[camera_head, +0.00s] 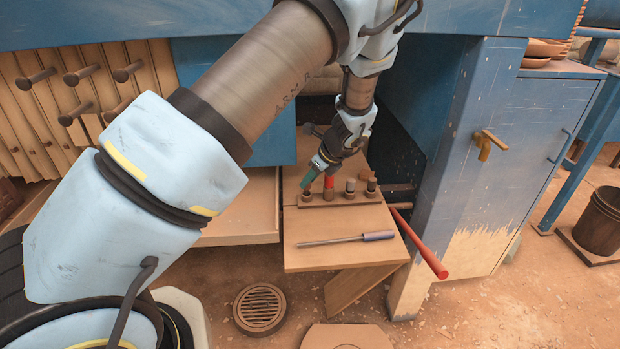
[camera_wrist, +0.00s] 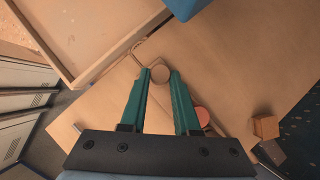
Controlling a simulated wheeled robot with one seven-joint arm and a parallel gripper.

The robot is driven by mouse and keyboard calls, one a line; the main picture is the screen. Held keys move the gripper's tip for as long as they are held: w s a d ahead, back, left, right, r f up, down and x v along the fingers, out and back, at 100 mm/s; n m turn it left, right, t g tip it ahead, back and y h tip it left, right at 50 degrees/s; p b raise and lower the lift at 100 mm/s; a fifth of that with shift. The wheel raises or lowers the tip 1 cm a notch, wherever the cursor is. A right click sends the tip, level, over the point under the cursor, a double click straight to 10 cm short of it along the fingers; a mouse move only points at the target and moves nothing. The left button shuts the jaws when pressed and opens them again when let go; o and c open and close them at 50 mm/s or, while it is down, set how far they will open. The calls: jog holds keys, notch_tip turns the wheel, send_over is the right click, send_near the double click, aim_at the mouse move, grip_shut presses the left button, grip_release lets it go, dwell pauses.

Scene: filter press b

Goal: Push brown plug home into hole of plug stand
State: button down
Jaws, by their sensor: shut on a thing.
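The plug stand (camera_head: 340,200) is a low wooden bar on a small wooden board under the blue bench. My gripper (camera_head: 309,180) reaches down to the stand's left end, with its green fingers on the brown plug (camera_head: 307,195). In the wrist view my gripper (camera_wrist: 160,82) has the round tan top of the brown plug (camera_wrist: 160,74) between its fingertips. A red plug (camera_head: 328,184) stands just right of my fingers; it also shows in the wrist view (camera_wrist: 202,116). I cannot tell how deep the brown plug sits; its hole is hidden.
A pale-capped plug (camera_head: 350,187) and a dark plug (camera_head: 371,186) stand farther right in the stand. A screwdriver (camera_head: 348,240) lies on the board in front. A red bar (camera_head: 420,245) slants past the board's right edge. A blue cabinet post (camera_head: 450,170) stands at right.

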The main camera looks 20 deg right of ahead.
jog(key=shift+f, duration=0.55)
jog(key=c, duration=0.6)
grip_release()
jog(key=shift+o, duration=0.2)
jog(key=b+v, duration=0.3)
jog(key=v, duration=0.8)
jog(key=shift+w, duration=0.1)
jog(key=w+a+r+n+g, duration=0.2)
jog(key=a+n+g, duration=0.2)
jog(key=a+n, duration=1.15)
jog(key=s+a+r+n+h, duration=0.1)
jog(key=s+a+n, duration=0.2)
jog(key=a, duration=0.4)
jog(key=s+a+r+n+h, duration=0.1)
jog(key=s+a+n, duration=0.2)
jog(key=a+n, duration=0.3)
jog(key=s+a+r+n+h, duration=0.1)
jog(key=s+a+n, duration=0.2)
jog(key=a+n, duration=0.2)
jog(key=a, duration=0.3)
jog(key=shift+s+a, duration=0.35)
